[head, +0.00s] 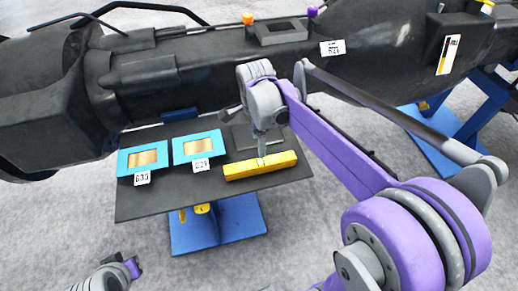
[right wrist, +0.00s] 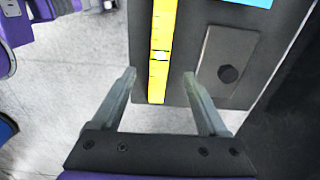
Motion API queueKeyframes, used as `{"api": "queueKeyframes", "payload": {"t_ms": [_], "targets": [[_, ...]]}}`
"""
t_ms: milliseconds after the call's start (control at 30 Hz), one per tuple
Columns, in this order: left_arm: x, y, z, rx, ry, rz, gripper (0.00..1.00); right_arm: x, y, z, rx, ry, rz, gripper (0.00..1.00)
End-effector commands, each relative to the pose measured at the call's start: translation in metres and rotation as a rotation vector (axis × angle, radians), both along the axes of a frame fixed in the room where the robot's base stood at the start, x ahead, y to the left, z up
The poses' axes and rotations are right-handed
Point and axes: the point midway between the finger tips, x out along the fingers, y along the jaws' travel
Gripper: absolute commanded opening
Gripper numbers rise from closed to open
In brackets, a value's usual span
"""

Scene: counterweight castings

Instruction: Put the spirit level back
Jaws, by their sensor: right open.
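The yellow spirit level (head: 242,170) lies on the dark table (head: 150,208) near its front right. A grey rectangular plate (right wrist: 225,50) with a dark round spot lies beside the level. Part of my left arm's end (head: 130,268) shows at the bottom left, its jaws unclear.
Two blue-framed panels (head: 180,150) with tags lie left of the level. A large dark casting (head: 200,60) runs behind the table, with an orange knob (head: 248,18) and purple knob (head: 312,11) on top. A blue stand (head: 215,225) carries the table.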

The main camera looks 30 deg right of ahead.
Motion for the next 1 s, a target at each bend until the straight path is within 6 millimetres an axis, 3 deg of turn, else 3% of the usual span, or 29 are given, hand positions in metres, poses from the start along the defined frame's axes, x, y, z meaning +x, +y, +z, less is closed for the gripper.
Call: {"api": "queueKeyframes", "payload": {"t_ms": [167,500,633,800,1000], "targets": [[0.000,0.000,0.000,0.000,0.000,0.000,0.00,-0.017,0.009,0.005,-0.007,-0.044,0.175,0.77],[0.000,0.000,0.000,0.000,0.000,0.000,0.00,-0.103,0.049,-0.021,-0.204,-0.274,1.229,0.77],[0.000,0.000,0.000,0.000,0.000,0.000,0.00,-0.126,0.058,-0.037,-0.320,-0.319,1.538,0.77],[0.000,0.000,0.000,0.000,0.000,0.000,0.00,-0.138,0.063,-0.048,-0.413,-0.336,1.740,0.77],[0.000,0.000,0.000,0.000,0.000,0.000,0.00,-0.139,0.064,-0.049,-0.428,-0.336,1.772,0.77]]}}
